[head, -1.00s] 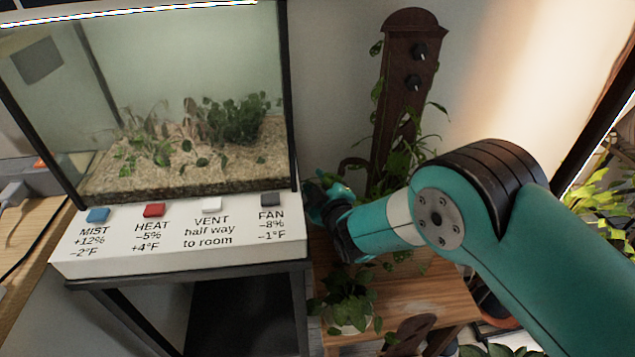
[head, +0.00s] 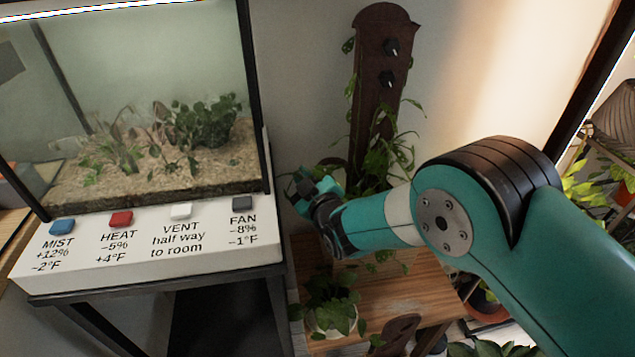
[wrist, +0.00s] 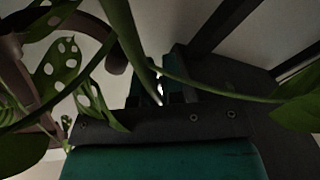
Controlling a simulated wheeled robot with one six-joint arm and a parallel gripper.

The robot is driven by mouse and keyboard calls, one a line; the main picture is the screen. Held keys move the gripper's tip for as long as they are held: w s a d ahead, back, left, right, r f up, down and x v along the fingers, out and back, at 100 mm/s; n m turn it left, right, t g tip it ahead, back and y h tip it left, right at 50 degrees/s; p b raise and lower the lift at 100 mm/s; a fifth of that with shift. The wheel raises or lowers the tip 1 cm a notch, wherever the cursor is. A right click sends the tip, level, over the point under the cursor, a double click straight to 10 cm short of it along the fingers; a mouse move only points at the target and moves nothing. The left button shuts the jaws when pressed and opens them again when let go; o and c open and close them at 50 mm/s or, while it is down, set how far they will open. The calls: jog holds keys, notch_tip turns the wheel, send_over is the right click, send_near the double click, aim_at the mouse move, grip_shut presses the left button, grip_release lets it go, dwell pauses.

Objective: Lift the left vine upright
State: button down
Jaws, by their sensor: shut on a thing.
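My gripper (head: 308,188) is in the middle of the head view, between the glass tank and a tall dark wooden board (head: 372,120). In the wrist view my gripper (wrist: 160,92) is shut on a green vine stem (wrist: 145,68), which runs down between its jaws. In the head view leafy vines (head: 385,160) climb the board, which has two black knobs. My arm hides the board's lower part and part of the foliage. The held vine's root and full length cannot be made out.
The glass tank (head: 262,100) stands left on a white panel with MIST, HEAT, VENT and FAN buttons. A wooden bench (head: 400,300) with a potted leafy plant (head: 330,305) lies below my arm. More plants stand at the right.

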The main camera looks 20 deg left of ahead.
jog(key=c, duration=1.2)
grip_release()
jog(key=shift+w, duration=0.1)
jog(key=shift+f, duration=0.1)
